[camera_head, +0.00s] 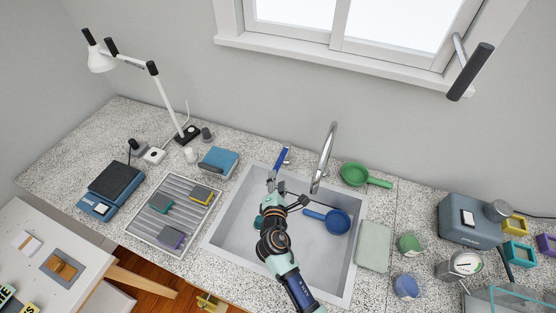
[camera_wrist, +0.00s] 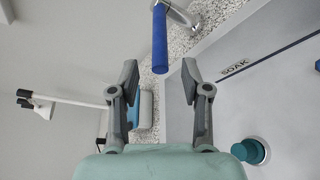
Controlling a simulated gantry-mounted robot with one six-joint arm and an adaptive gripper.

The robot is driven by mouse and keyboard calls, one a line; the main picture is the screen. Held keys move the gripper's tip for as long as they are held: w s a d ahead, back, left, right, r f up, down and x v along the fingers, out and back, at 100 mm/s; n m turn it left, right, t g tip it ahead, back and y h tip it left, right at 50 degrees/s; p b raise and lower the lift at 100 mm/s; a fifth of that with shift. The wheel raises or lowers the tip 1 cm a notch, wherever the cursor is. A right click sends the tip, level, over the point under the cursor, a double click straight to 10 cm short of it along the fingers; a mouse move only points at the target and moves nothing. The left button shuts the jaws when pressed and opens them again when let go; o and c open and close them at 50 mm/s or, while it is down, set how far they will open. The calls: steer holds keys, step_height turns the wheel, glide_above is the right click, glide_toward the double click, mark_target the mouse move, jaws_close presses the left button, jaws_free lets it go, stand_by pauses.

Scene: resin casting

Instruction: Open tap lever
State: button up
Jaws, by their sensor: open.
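The tap lever (camera_head: 281,157) is a blue handle standing at the back left rim of the sink. It also shows in the wrist view, where the blue lever (camera_wrist: 160,40) hangs from a chrome base at the top. The curved chrome tap spout (camera_head: 326,155) rises to its right. My gripper (camera_head: 275,183) is over the back left of the sink, just in front of the lever. In the wrist view my gripper (camera_wrist: 160,70) is open, with the lever's free end between the two fingertips and a gap on each side. I cannot tell how deep the lever sits between them.
The sink (camera_head: 235,220) holds a blue pan (camera_head: 338,221) and a teal round piece (camera_wrist: 250,151), partly hidden by my arm in the head view. A green pan (camera_head: 355,174) lies behind the sink's right side. A blue box (camera_head: 218,161) stands left of the lever.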

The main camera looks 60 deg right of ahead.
mark_target(278, 164)
steer(key=b+x, duration=0.2)
steer(key=x, duration=0.6)
steer(key=shift+a, duration=0.1)
jaws_close()
